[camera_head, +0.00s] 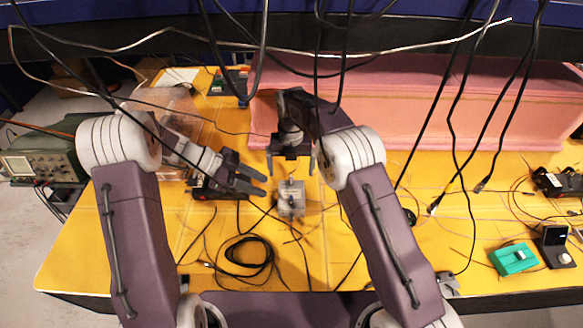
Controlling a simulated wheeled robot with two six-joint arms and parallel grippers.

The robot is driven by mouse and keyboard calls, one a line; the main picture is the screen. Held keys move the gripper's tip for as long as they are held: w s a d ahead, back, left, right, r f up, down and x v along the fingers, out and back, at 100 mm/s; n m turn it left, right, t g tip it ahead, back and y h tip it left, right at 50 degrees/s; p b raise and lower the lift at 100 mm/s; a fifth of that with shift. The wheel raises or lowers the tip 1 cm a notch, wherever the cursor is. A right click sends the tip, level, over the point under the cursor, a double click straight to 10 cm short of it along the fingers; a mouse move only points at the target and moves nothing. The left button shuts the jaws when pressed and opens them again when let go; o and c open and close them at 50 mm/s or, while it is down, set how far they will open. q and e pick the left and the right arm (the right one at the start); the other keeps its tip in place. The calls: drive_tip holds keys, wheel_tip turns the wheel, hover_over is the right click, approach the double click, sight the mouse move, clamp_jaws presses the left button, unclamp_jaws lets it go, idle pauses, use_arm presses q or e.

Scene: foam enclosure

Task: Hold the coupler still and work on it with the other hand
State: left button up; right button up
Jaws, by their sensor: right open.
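The coupler appears to be the small grey metal box (291,203) with a dark knob on top, standing on the yellow table in the middle of the head view. My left gripper (265,186) points right, just left of the box. Its two fingers are apart with nothing visible between them, and its tips look clear of the box. My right gripper (291,172) hangs just behind the box. Its fingers are spread wide and empty. No contact between either gripper and the box shows.
A pink foam block (430,105) closes off the back. Dark cables hang across the view. A coiled black cable (247,256) lies in front of the box. A green box (513,259) is at the right, an oscilloscope (42,160) at the left.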

sight(291, 186)
wheel_tip(291, 186, down, 9)
drive_tip(key=shift+f, duration=0.1)
idle(0.3)
